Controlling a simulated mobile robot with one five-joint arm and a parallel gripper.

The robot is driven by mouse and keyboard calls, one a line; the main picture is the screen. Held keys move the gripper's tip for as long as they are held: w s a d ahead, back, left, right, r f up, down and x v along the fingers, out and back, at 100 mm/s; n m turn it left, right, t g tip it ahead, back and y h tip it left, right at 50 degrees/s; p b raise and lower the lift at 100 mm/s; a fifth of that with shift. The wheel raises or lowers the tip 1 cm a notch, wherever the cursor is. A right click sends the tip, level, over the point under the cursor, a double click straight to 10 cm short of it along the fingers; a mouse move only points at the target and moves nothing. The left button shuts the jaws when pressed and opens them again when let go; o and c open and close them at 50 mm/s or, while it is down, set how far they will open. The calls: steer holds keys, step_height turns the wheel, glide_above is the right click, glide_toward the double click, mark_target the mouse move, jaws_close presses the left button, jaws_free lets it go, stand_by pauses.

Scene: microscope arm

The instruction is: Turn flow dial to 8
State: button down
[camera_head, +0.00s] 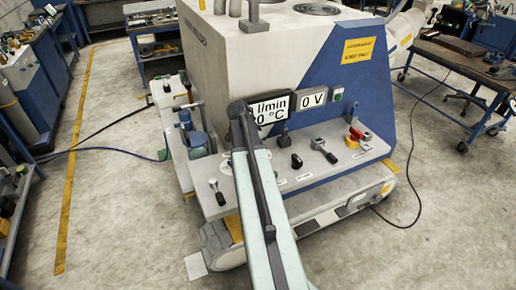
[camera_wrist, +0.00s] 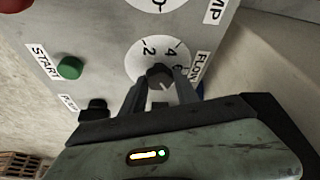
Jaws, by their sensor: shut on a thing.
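The flow dial (camera_wrist: 158,72) is a dark knob on a round white scale (camera_wrist: 138,58) in the wrist view. The numbers 2, 4 and a partly covered 6 show, beside a FLOW label (camera_wrist: 199,67). My gripper (camera_wrist: 158,84) is shut on the knob, with one finger on each side. The knob's pointer and the rest of the scale are hidden by the fingers, so I cannot read the setting. In the head view my arm covers the gripper and the dial. A display (camera_head: 271,108) there reads "l/min" and "0 °C", its left part hidden.
In the wrist view, a green START button (camera_wrist: 70,68) is left of the dial, a black knob (camera_wrist: 95,107) lower left, and another dial scale (camera_wrist: 158,4) above. In the head view, levers (camera_head: 323,149) and a red-yellow switch (camera_head: 355,134) line the machine's front ledge. Cables cross the floor.

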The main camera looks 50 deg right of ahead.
steer(key=shift+m, duration=0.4)
steer(key=c, duration=0.9)
jaws_free()
steer(key=p+v, duration=0.7)
steer(key=v, duration=0.1)
steer(key=shift+w+f, duration=0.1)
steer(key=shift+w, duration=0.05)
